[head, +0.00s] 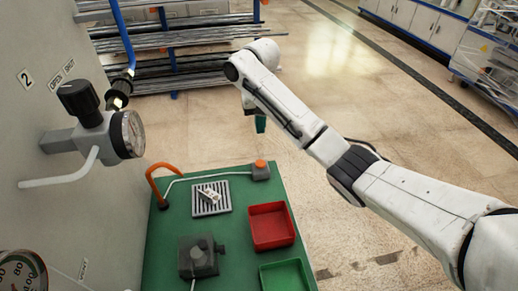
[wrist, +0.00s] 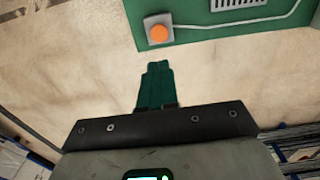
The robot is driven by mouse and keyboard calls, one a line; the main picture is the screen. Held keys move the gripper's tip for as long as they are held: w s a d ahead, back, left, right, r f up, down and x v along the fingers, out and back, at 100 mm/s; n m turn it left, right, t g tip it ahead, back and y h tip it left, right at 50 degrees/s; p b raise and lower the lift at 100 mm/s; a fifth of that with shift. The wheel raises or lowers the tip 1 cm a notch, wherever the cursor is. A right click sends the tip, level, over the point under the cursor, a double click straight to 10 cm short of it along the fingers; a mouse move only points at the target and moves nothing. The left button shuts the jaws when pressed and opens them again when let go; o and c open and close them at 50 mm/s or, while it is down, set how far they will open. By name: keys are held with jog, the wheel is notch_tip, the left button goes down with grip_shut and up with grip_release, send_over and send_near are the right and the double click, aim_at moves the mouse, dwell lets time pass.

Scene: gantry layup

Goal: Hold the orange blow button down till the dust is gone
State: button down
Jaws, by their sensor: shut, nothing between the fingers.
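The orange blow button (head: 260,164) sits on a small grey box at the far right corner of the green board (head: 158,235). It also shows in the wrist view (wrist: 159,33), just beyond my fingertips. My gripper (head: 261,126) has dark green fingers and is shut and empty. In the wrist view my gripper (wrist: 158,64) points at the button box with a gap in the picture, apart from it. A grey slotted grate (head: 212,208) carries a small pale part (head: 209,194). An orange curved nozzle hose (head: 160,172) stands left of the grate. Dust is too small to make out.
A red tray (head: 270,227) and a green tray (head: 284,279) lie on the board's right side. A dark grey block (head: 198,258) stands at the front. A gauge and valve (head: 125,135) jut from the left wall. Open floor lies right of the board.

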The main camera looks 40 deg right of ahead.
aim_at(261, 164)
notch_tip(261, 164, down, 14)
jog(key=b, duration=0.2)
jog(key=shift+d+b, duration=0.1)
jog(key=shift+b, duration=0.2)
jog(key=shift+f+b, duration=0.3)
jog(key=shift+f, duration=0.6)
jog(key=shift+s+f, duration=0.2)
jog(key=shift+f, duration=0.15)
jog(key=shift+a+f, duration=0.1)
jog(key=shift+a, duration=0.1)
dwell(1.9)
jog(key=r+p, duration=0.1)
jog(key=r, duration=0.1)
jog(key=r+p, duration=0.1)
jog(key=p, duration=0.1)
jog(key=r+p, duration=0.1)
jog(key=r, duration=0.1)
jog(key=shift+w+d+r+p, duration=0.15)
jog(key=shift+w+r+p, duration=0.1)
jog(key=shift+r+p, duration=0.1)
notch_tip(261, 164, up, 10)
jog(key=b, duration=0.1)
